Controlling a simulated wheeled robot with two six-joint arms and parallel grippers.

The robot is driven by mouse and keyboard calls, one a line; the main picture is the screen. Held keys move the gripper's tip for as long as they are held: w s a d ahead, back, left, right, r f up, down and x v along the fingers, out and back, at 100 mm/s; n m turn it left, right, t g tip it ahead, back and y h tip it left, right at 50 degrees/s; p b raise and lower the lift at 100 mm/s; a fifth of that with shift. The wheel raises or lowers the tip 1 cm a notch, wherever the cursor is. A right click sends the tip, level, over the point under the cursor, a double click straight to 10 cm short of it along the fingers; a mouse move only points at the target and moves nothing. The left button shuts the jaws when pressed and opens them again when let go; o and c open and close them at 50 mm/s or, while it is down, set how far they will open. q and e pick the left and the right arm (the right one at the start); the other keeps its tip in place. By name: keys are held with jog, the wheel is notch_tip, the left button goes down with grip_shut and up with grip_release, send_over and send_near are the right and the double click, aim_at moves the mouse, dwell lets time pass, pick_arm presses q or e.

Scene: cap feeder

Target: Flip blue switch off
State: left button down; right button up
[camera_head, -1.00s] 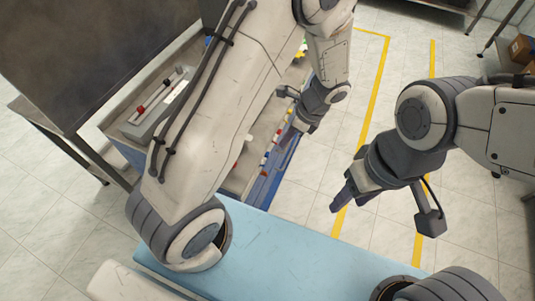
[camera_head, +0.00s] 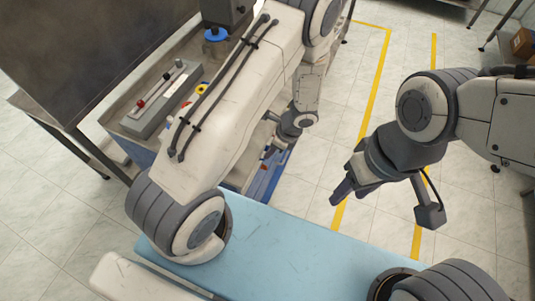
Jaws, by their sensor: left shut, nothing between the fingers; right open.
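I cannot clearly pick out the blue switch; the front strip of the feeder, with small coloured parts, is largely hidden by my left arm and wrist. A blue round part (camera_head: 215,35) shows under a dark block at the top of the feeder; I cannot tell whether it is a switch. My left gripper (camera_head: 270,147) is shut and empty at the feeder's right edge, partly hidden behind my forearm. I cannot tell whether it touches anything. My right gripper (camera_head: 340,188) is open and empty above the floor, right of the feeder.
A grey control box (camera_head: 160,103) with red and pale knobs sits on the feeder (camera_head: 119,108). A large dark panel (camera_head: 95,50) stands at the left. A light blue surface (camera_head: 280,245) lies in front.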

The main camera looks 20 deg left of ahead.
pick_arm(q)
jog(key=shift+x, duration=1.05)
jog(key=shift+d+f+y+b, duration=0.1)
jog(key=shift+d+y+b, duration=0.15)
jog(key=shift+b, duration=0.25)
jog(key=shift+d+f+y+b, duration=0.1)
jog(key=shift+f+y+b, duration=0.05)
jog(key=shift+y+b, duration=0.4)
